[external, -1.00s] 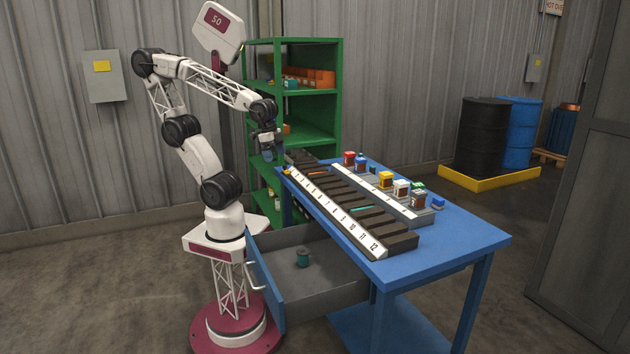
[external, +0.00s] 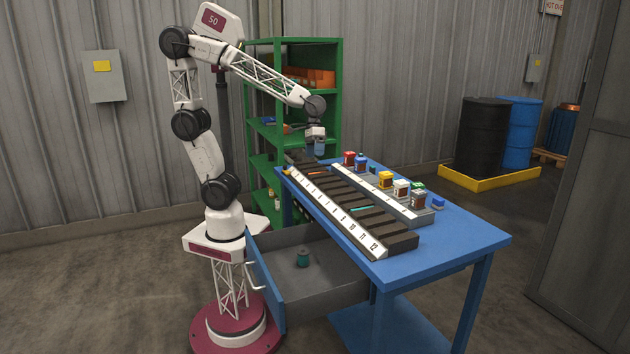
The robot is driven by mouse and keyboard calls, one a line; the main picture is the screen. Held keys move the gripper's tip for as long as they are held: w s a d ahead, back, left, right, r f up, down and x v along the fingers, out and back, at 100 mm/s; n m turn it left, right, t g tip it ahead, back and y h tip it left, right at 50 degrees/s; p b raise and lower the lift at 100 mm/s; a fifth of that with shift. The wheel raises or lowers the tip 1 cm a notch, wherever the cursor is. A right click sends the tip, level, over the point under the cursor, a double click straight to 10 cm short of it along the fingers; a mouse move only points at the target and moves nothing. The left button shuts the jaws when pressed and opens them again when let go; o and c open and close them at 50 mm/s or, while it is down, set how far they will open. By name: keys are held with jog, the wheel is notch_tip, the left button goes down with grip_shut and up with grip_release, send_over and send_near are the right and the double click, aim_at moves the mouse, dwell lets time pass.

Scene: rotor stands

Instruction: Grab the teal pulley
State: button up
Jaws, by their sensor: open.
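A small teal spool-shaped piece (external: 303,257), which looks like the teal pulley, stands in the open grey drawer (external: 335,290) under the blue table. My gripper (external: 319,153) is open above the far end of the table, well above and behind the drawer. It is far from the teal piece. The fingers are small here, and I see nothing held between them.
A dark slotted rack (external: 345,205) with a white numbered front lies on the blue table (external: 460,240). Behind it, a grey rail (external: 385,196) stands among several small coloured jars. A green shelf (external: 340,80) stands behind my arm. The drawer's blue front (external: 266,283) is pulled out toward my base.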

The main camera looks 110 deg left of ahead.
jog(key=w+a+f+n+t+h, duration=0.2)
jog(key=w+a+f+n+h, duration=0.15)
jog(key=w+a+n, duration=0.6)
jog(key=w+a+f+n+t+h, duration=0.2)
jog(key=w+a+f+n+t, duration=0.15)
jog(key=w+a, duration=1.15)
jog(key=w+a+f+n+t, duration=0.1)
jog(key=a+f+n+t, duration=0.2)
jog(key=a, duration=1.2)
notch_tip(320, 180, down, 3)
jog(key=n, duration=0.3)
jog(key=shift+w+a+y, duration=0.1)
jog(key=shift+y, duration=0.15)
jog(key=shift+f, duration=3.5)
jog(key=shift+w, duration=0.1)
jog(key=shift+x, duration=2.45)
